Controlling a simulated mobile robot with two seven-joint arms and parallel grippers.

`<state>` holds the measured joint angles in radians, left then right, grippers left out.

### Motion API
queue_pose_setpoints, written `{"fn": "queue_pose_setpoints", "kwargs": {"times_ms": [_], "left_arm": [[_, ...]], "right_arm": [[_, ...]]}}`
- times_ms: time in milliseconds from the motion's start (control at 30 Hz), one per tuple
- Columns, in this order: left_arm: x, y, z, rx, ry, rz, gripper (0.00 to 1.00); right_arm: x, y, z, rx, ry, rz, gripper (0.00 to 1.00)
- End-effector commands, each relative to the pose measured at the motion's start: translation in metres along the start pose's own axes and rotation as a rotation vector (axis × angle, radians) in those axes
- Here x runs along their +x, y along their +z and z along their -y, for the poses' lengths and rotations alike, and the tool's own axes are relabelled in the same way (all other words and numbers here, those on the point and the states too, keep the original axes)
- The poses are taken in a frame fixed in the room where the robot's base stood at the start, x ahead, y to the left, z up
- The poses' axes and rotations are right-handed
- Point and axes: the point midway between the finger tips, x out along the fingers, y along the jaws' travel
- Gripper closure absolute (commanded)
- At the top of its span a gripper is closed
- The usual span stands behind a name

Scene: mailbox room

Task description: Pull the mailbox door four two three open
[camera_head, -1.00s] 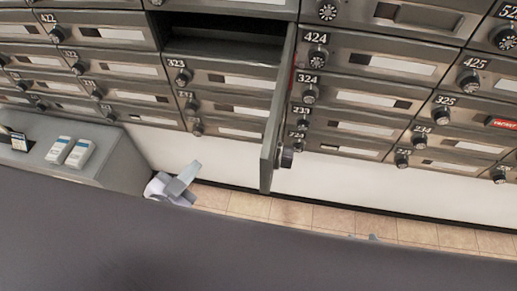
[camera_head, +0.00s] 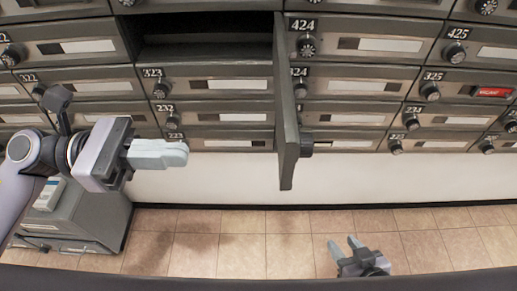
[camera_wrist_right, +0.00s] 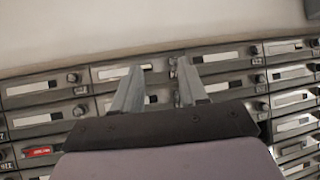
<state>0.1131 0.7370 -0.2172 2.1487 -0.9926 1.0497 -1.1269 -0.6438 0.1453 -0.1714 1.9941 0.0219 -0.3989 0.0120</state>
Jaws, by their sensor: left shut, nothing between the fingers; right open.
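The mailbox door (camera_head: 286,120) between 424 and the column at left stands swung out, seen nearly edge-on, with its dark round knob (camera_head: 306,145) on the right side. Behind it the open, dark compartment (camera_head: 205,40) above 323 looks empty. The door's number is not visible; its place beside 424 and above 323 fits 423. My left gripper (camera_head: 184,153) is shut and empty, left of the door and apart from it. My right gripper (camera_head: 345,243) is open and empty, low in front of the floor; its open fingers also show in the right wrist view (camera_wrist_right: 158,85).
Closed mailboxes with knobs surround the opening, including 424 (camera_head: 360,43) and 323 (camera_head: 215,82). A grey cabinet (camera_head: 85,215) with small devices stands at lower left, near my left arm. Tiled floor (camera_head: 230,245) below the wall is clear.

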Motion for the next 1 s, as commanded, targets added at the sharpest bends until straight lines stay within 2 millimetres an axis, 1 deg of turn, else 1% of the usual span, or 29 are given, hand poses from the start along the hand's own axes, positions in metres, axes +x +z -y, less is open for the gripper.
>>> {"fn": "queue_pose_setpoints", "kwargs": {"times_ms": [33,100,400,500,600,700,1000], "left_arm": [[0.009,0.004,0.001,0.001,-0.003,0.004,1.0],[0.022,0.005,0.0,0.0,-0.003,0.006,1.0],[0.084,0.006,0.0,-0.003,-0.002,0.008,1.0],[0.1,0.006,0.0,-0.005,0.001,0.008,1.0],[0.111,0.004,0.0,-0.005,0.001,0.006,1.0],[0.118,0.003,0.0,-0.005,0.001,0.005,1.0],[0.122,0.001,-0.001,-0.004,0.003,0.004,1.0]], "right_arm": [[-0.003,-0.005,-0.001,-0.002,0.003,-0.004,0.57],[-0.006,-0.008,-0.003,-0.005,0.007,-0.005,0.57],[-0.015,-0.013,-0.007,-0.017,0.018,0.001,0.57],[-0.018,-0.014,-0.007,-0.017,0.018,0.006,0.57],[-0.021,-0.017,-0.007,-0.016,0.018,0.006,0.57],[-0.022,-0.019,-0.006,-0.013,0.018,0.005,0.57],[-0.022,-0.02,-0.005,-0.009,0.017,0.004,0.57]]}}
